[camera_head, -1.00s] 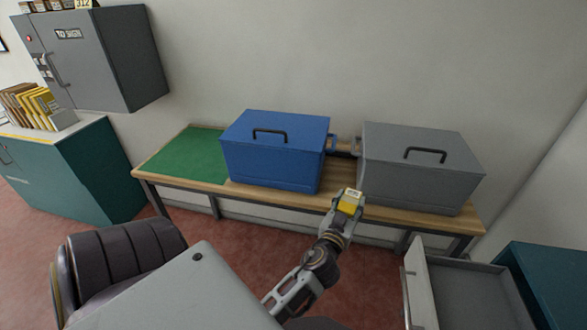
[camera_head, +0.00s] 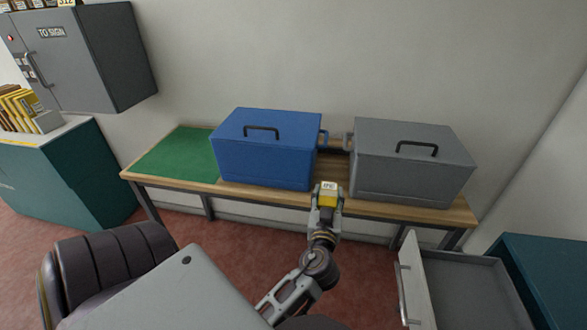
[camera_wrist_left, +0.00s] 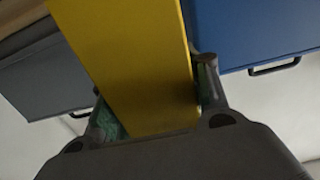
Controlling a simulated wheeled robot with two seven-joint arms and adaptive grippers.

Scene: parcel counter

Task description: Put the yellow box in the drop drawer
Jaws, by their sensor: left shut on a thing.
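The yellow box (camera_head: 328,199) with a white label on top is held in my left gripper (camera_head: 326,207), in front of the table edge between the blue and grey boxes. In the left wrist view the yellow box (camera_wrist_left: 135,65) fills the middle, with the fingers of my left gripper (camera_wrist_left: 155,105) shut on its sides. An open drawer (camera_head: 465,290) with a pale front stands at the lower right, to the right of and below the gripper. Its visible inside looks empty. My right gripper is not in view.
A wooden table (camera_head: 260,194) bears a blue lidded box (camera_head: 268,155), a grey lidded box (camera_head: 410,170) and a green mat (camera_head: 175,158). A dark chair (camera_head: 100,265) stands at the lower left. A teal cabinet (camera_head: 545,270) is beside the drawer. Floor shows between arm and drawer.

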